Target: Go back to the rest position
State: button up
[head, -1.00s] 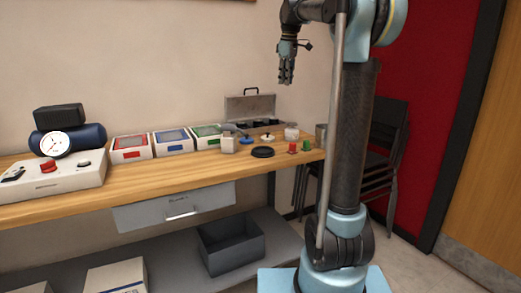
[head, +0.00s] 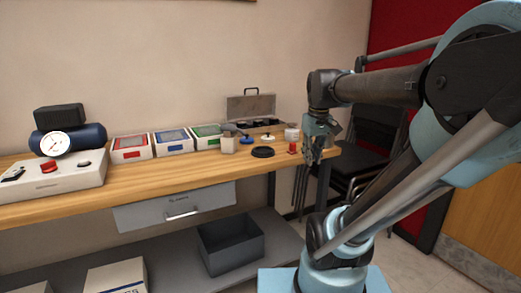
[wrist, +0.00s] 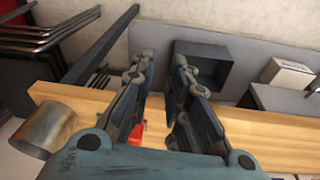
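My gripper (head: 312,158) hangs low over the right end of the wooden bench (head: 190,183), fingers pointing down. In the wrist view its two fingers (wrist: 165,62) stand apart, with nothing held between their tips. A small red piece (head: 293,147) stands on the bench just left of my gripper in the head view. Something red (wrist: 136,132) also shows low between the fingers in the wrist view, partly hidden by them.
A metal cup (wrist: 45,128) stands near the bench end. Stacked chairs (head: 372,135) are behind my arm. Red, blue and green framed boxes (head: 173,143) and an open grey case (head: 250,105) line the bench. A dark bin (head: 230,245) is on the lower shelf.

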jog(key=s+d+f+m, duration=0.1)
jog(key=s+f+m, duration=0.2)
jog(key=s+f, duration=0.8)
notch_tip(320, 180, down, 5)
jog(key=shift+s+d+r+m, duration=0.1)
jog(key=shift+s+d+m, duration=0.1)
jog(key=shift+s+m, duration=0.15)
jog(key=shift+w+f, duration=0.2)
jog(key=shift+w, duration=0.25)
jog(key=shift+o, duration=0.3)
